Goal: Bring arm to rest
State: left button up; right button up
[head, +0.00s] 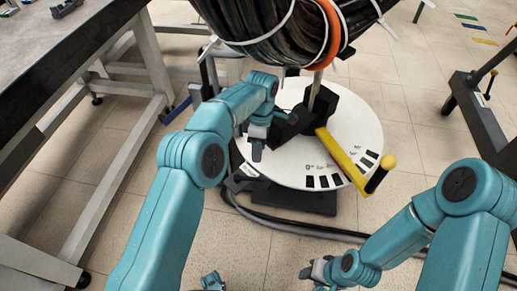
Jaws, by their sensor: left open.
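My left arm comes in from the left, and its left gripper (262,142) points down over the near left part of a round white turntable (345,122). The gripper is open, with nothing seen between its fingers. It is close to the black clamp block (293,124) on the turntable; whether they touch is unclear. My right arm is folded at the lower right. Its right gripper (312,272) hangs low over the floor, small and partly hidden, so its jaw state is unclear.
A large dark cable coil (270,30) with white ties and an orange band (331,35) hangs above the turntable. A yellow handle (342,158) juts from the turntable. A workbench (60,75) stands left, a black frame (478,115) right. A dark cable (290,227) lies on the floor.

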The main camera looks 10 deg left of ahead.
pick_arm(q)
jog(key=s+a+f+n+g, duration=0.1)
jog(key=s+a+f, duration=0.1)
jog(key=a, duration=0.4)
jog(key=s+a+f+m+g+h, duration=0.1)
jog(key=s+a+f+g+h, duration=0.1)
jog(key=s+f, duration=0.6)
jog(key=s+d+f+m+t+h, duration=0.15)
jog(key=s+m, duration=0.25)
jog(key=s, duration=0.4)
jog(key=s+d+f+m+t, duration=0.1)
jog(key=s+d+f+m, duration=0.2)
jog(key=s, duration=0.5)
jog(key=s+f+m+t+h, duration=0.1)
jog(key=s+f+m, duration=0.1)
jog(key=s+m, duration=0.4)
notch_tip(320, 180, up, 25)
jog(key=w+m+t+p, duration=0.1)
jog(key=m+t+p, duration=0.1)
jog(key=p, duration=2.3)
jog(key=shift+w+a, duration=0.25)
jog(key=shift+w, duration=0.1)
